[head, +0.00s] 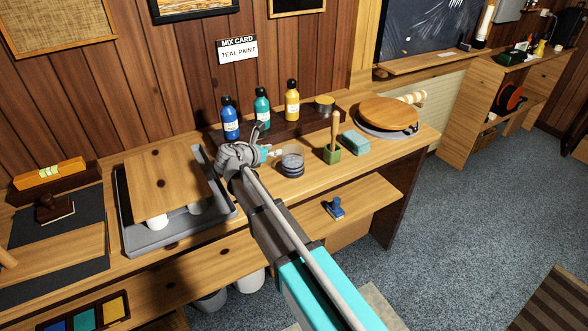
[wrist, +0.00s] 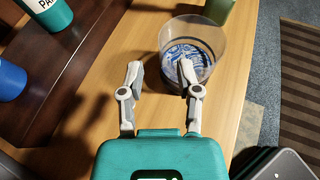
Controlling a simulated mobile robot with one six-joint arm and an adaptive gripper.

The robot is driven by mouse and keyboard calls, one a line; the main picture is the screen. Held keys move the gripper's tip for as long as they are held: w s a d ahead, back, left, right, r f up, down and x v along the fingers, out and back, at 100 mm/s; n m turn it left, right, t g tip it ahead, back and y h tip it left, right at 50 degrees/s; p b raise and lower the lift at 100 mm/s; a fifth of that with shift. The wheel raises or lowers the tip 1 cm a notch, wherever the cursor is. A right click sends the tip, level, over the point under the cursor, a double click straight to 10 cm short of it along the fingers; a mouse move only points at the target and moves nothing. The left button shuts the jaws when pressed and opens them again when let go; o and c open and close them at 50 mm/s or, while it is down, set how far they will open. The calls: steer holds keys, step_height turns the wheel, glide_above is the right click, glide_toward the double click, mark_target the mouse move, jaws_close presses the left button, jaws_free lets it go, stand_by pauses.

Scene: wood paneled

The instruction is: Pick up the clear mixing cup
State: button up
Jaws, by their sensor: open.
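The clear mixing cup (head: 291,158) stands upright on the wooden bench, to the right of my gripper (head: 267,146) in the head view. In the wrist view the cup (wrist: 212,38) shows at the top, right of centre, with a blue-and-white pattern visible at its bottom. My gripper (wrist: 159,70) is open, with nothing between its fingers. Its right fingertip overlaps the near left side of the cup in the picture, and its left fingertip is over bare wood. I cannot tell whether the right finger touches the cup.
Blue (head: 230,119), teal (head: 262,107) and yellow (head: 292,101) bottles stand on a raised shelf behind. A green block with a wooden handle (head: 333,148) and a teal sponge (head: 355,141) stand right of the cup. A grey tray (head: 160,238) lies left.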

steer(key=shift+w+d+f, duration=0.1)
steer(key=shift+w+d, duration=0.05)
steer(key=shift+w, duration=0.1)
steer(key=shift+b+x, duration=1.1)
steer(key=shift+x, duration=1.6)
steer(key=shift+c, duration=0.3)
jaws_close()
